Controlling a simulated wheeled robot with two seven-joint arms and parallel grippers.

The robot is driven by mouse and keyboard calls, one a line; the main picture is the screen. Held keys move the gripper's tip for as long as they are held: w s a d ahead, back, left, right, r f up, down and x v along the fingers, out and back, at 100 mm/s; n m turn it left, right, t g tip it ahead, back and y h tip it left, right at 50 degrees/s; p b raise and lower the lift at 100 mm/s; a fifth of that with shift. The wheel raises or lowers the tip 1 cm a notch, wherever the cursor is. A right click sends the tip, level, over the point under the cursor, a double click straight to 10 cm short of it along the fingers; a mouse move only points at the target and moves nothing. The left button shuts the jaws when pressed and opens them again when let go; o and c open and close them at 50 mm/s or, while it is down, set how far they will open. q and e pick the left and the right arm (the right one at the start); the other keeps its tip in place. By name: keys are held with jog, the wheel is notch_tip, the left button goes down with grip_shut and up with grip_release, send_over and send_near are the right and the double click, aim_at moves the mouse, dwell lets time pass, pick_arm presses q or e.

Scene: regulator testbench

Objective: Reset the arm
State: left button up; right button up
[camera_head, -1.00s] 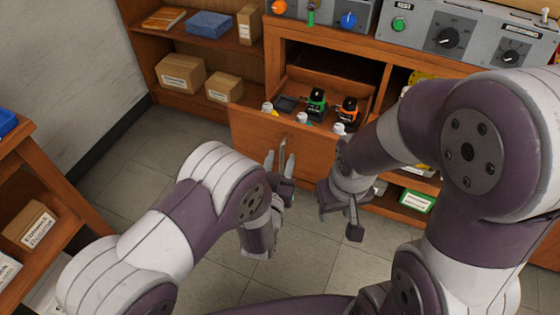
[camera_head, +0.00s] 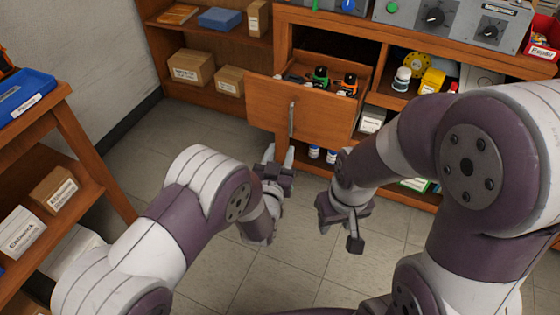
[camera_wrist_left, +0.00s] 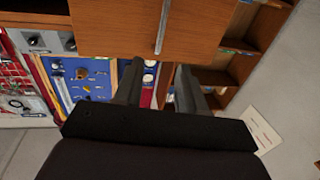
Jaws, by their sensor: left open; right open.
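My left arm (camera_head: 205,190) reaches in from the left of the head view. Its left gripper (camera_head: 277,158) is open and empty, below and apart from the front of a pulled-out drawer (camera_head: 272,112). In the left wrist view the two fingers of the left gripper (camera_wrist_left: 158,85) are spread with nothing between them, and the drawer's metal handle (camera_wrist_left: 162,28) is beyond them. My right arm (camera_head: 405,145) comes in from the right and is bent. Its right gripper (camera_head: 338,225) is open and empty, pointing down over the floor.
The drawer holds a green-and-black device (camera_head: 320,77) and an orange-and-black device (camera_head: 349,84). A control panel (camera_head: 440,20) stands on the bench. A wooden shelf (camera_head: 75,150) with boxes stands at the left. The tiled floor (camera_head: 150,150) between is clear.

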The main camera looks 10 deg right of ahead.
jog(key=shift+s, duration=0.3)
jog(key=shift+w+f, duration=0.1)
